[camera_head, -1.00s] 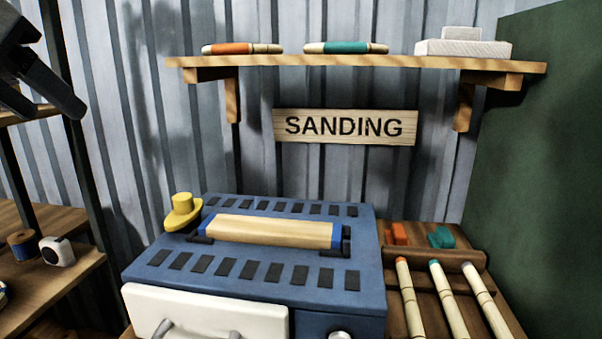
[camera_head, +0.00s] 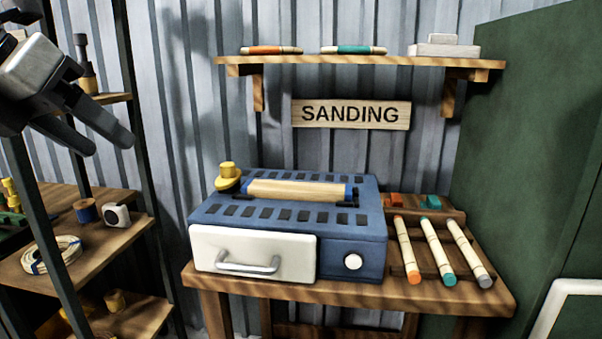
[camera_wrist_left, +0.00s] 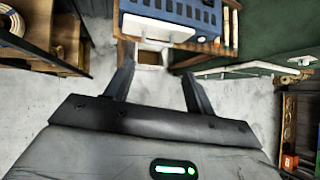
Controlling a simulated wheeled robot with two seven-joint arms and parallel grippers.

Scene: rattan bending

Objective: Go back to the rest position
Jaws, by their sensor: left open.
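My left gripper (camera_head: 106,136) is raised at the upper left of the head view, in front of the shelf rack. Its two dark fingers are apart with nothing between them. In the left wrist view my left gripper (camera_wrist_left: 158,85) also shows open and empty, with the floor and the workbench beyond it. My right gripper is in neither view.
A blue machine (camera_head: 352,226) with a white drawer stands on a wooden bench (camera_head: 440,298). A rattan piece (camera_head: 300,191) lies on top of it. Several sticks (camera_head: 434,250) lie at its right. A shelf rack (camera_head: 60,200) stands left; a green cabinet (camera_head: 520,150) stands right.

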